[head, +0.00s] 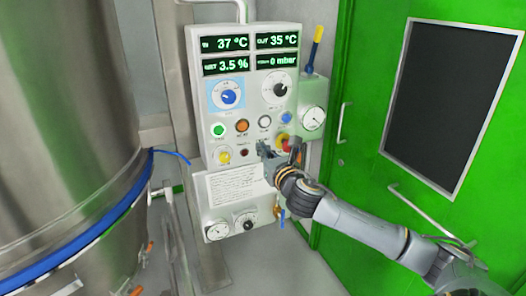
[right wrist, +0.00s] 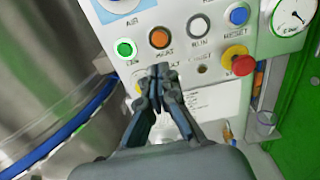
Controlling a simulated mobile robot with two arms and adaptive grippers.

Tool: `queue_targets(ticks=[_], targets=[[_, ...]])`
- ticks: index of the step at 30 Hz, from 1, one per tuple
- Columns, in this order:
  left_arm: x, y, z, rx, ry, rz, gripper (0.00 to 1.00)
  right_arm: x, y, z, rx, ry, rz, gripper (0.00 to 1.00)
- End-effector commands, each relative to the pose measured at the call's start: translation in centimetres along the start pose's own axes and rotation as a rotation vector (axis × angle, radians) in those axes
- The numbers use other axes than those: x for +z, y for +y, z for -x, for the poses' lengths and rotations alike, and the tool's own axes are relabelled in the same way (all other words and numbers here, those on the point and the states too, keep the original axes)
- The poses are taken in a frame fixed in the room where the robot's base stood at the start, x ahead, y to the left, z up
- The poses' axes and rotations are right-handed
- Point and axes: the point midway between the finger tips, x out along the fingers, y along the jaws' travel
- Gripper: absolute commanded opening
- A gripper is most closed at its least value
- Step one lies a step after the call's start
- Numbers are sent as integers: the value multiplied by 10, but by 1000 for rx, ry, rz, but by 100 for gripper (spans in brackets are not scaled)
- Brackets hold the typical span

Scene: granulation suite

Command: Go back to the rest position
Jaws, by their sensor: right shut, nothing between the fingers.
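My right gripper (head: 264,150) is shut and empty, held in front of the lower part of the control panel (head: 203,110). In the right wrist view its closed fingertips (right wrist: 158,72) point at the panel just below the orange button (right wrist: 159,38). I cannot tell whether they touch the panel. My right arm reaches in from the lower right of the head view. The red emergency knob (right wrist: 236,60) is right of the fingertips, and the yellow button is partly hidden behind them in the right wrist view. My left gripper is not in view.
A large steel vessel (head: 60,120) with a blue band (head: 100,232) stands at the left. A green door (head: 365,85) with a dark window and a handle is at the right. Gauges (head: 217,231) sit below the panel. Floor shows at the lower middle.

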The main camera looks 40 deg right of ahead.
Motion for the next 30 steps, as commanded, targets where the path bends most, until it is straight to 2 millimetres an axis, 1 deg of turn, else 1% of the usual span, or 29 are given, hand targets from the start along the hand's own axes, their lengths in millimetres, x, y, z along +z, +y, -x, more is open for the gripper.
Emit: queue_targets(ticks=[15,17,18,20,23,24,26,27,29,30], targets=[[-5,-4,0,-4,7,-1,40,-1,0,0,0,1,-2,0],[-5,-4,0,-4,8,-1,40,-7,-1,-2,-3,11,-17,0],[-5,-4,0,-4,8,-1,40,-16,-3,-3,-8,26,-42,0],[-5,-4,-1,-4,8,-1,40,-38,-8,-6,-21,61,-105,0],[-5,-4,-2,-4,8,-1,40,-96,-20,-11,-65,151,-273,0],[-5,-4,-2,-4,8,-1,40,-125,-25,-11,-90,192,-356,0],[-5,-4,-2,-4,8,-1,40,-172,-32,-7,-135,256,-487,0],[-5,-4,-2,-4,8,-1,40,-202,-36,-2,-170,296,-572,0],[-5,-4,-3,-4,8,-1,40,-247,-41,8,-225,351,-696,0],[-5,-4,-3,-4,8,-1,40,-277,-43,16,-263,386,-777,0]])
